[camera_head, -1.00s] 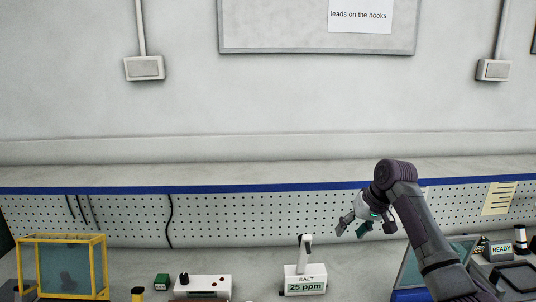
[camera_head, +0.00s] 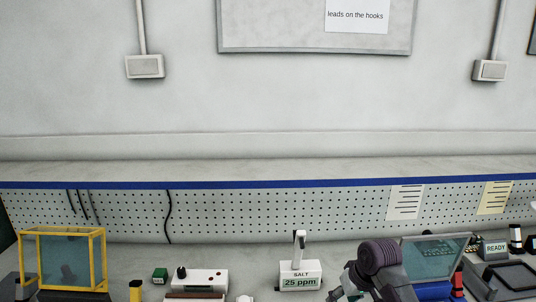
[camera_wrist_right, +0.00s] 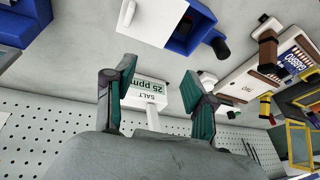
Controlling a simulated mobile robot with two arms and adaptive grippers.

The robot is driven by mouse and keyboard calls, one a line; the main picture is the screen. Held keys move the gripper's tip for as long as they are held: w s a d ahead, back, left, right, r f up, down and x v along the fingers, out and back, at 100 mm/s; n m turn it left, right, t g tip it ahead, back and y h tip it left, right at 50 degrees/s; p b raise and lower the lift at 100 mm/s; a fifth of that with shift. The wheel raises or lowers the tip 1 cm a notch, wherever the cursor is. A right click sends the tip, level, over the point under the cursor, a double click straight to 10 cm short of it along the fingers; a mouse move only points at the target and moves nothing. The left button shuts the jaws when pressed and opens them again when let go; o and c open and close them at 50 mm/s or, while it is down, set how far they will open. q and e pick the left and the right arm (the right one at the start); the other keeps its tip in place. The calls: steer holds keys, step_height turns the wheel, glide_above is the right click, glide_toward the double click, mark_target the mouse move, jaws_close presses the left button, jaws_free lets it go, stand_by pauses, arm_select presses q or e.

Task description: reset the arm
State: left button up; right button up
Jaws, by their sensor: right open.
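My right arm comes in at the bottom right of the head view. Its gripper (camera_head: 346,288) is low over the bench, just right of the white salt meter (camera_head: 301,276) reading 25 ppm. In the right wrist view the gripper (camera_wrist_right: 158,84) has its two green-padded fingers spread. The salt meter (camera_wrist_right: 150,92) shows between and beyond them, and nothing is held. The fingertips are partly hidden behind my arm in the head view. My left gripper is in neither view.
A yellow-framed box (camera_head: 103,262) stands at the left. A white control box (camera_head: 208,278) and small green block (camera_head: 160,275) lie left of the meter. A tilted screen (camera_head: 436,257) and READY sign (camera_head: 496,249) stand at the right. The pegboard (camera_head: 290,217) runs behind.

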steer(key=s+a+f, duration=0.1)
steer(key=s+f, duration=0.4)
steer(key=s, duration=0.3)
steer(key=s+a+f, duration=0.1)
steer(key=s+f, duration=0.4)
steer(key=s, duration=0.4)
steer(key=s+d+r+h, duration=0.1)
steer(key=s, duration=0.8)
steer(key=s+d+r+h, duration=0.1)
steer(key=s+d+r, duration=0.1)
steer(key=s, duration=0.8)
step_height(320, 180, down, 28)
steer(key=r+g+b, duration=0.1)
steer(key=b, duration=0.2)
steer(key=s+d+f+g+b, duration=0.1)
steer(key=s+d+f+b, duration=0.1)
steer(key=s+f, duration=1.6)
step_height(320, 180, down, 3)
steer(key=shift+d+r, duration=0.1)
steer(key=shift+d, duration=0.35)
